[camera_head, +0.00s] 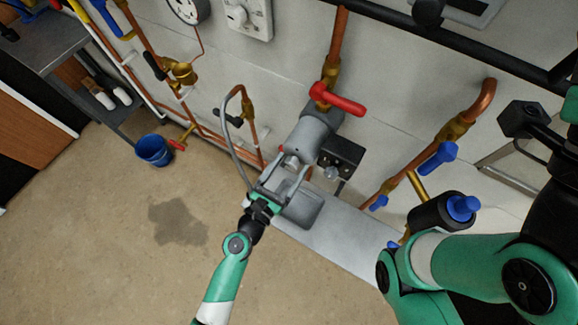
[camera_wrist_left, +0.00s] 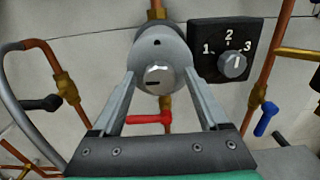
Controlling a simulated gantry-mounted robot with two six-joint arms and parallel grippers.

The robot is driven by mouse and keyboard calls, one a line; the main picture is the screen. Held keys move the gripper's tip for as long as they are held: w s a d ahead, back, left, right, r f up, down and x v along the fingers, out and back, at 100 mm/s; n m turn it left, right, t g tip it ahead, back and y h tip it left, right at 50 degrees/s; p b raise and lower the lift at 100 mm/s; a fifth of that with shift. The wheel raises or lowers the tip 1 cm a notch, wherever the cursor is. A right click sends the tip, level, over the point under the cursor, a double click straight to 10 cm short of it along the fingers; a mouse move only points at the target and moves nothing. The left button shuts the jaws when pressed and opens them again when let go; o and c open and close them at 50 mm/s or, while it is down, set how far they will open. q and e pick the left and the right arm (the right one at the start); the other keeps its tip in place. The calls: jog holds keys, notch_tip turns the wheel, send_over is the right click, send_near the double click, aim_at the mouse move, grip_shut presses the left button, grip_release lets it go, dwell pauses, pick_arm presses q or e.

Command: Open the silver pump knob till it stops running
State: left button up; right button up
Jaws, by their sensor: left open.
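The silver knob (camera_wrist_left: 157,79) is a round, slotted cap in the middle of the grey pump's front face. The pump (camera_head: 308,135) sits on the copper pipework against the wall, and it fills the upper middle of the left wrist view (camera_wrist_left: 160,40). My left gripper (camera_head: 284,176) is open in front of the pump. In the left wrist view its two fingers stand on either side of the knob, with nothing gripped. I cannot tell whether the fingertips touch the knob. My right gripper is not in view.
A black speed box (camera_wrist_left: 228,50) with a grey dial marked 1, 2, 3 is right of the knob. A red-handled valve (camera_head: 338,99) sits above the pump. A grey hose (camera_head: 233,140) loops at left. A blue bucket (camera_head: 153,150) stands on the floor.

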pick_arm(q)
grip_shut()
dwell(0.4)
